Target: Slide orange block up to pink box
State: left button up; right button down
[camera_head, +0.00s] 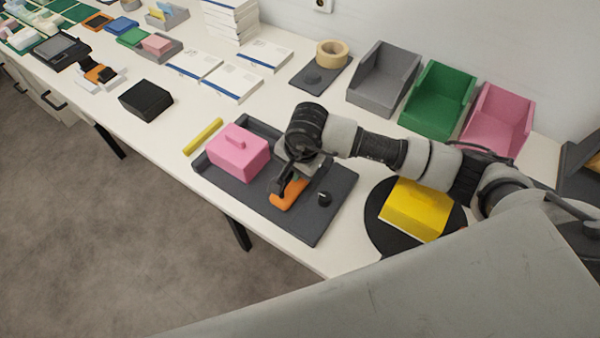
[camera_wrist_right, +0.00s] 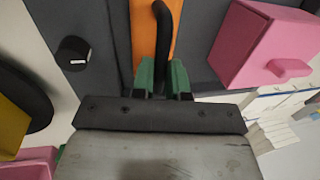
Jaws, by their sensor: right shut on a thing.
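The orange block (camera_head: 288,194) stands on a dark grey board (camera_head: 318,226). It also shows in the right wrist view (camera_wrist_right: 146,28), with an upright black handle (camera_wrist_right: 161,35) on it. My right gripper (camera_wrist_right: 162,78) has its green fingertips shut on this handle; its arm hides part of the block in the head view. The pink box (camera_head: 240,150), with a small pink handle on top, stands on the same board, left of the block. In the right wrist view, the pink box (camera_wrist_right: 265,45) is apart from the block by a strip of bare board. My left gripper is not in view.
A small black knob (camera_head: 324,198) stands on the board, right of the block. A yellow box (camera_head: 417,209) sits on a black disc (camera_head: 377,222) farther right. A yellow bar (camera_head: 203,136) lies beyond the board's left end. Grey, green and pink bins stand behind.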

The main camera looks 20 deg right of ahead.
jog(key=w+a+b, duration=0.4)
jog(key=w, duration=0.1)
jog(key=shift+w+f, duration=0.15)
jog(key=shift+f, duration=0.05)
jog(key=shift+w+a+r, duration=0.15)
jog(key=shift+a, duration=0.05)
jog(key=shift+r, duration=0.1)
jog(key=c, duration=1.1)
grip_release()
jog(key=r, duration=0.3)
jog(key=s+d+r+b, duration=0.1)
jog(key=r, duration=0.6)
jog(key=shift+s+d+r, duration=0.15)
jog(key=shift+s+r, duration=0.15)
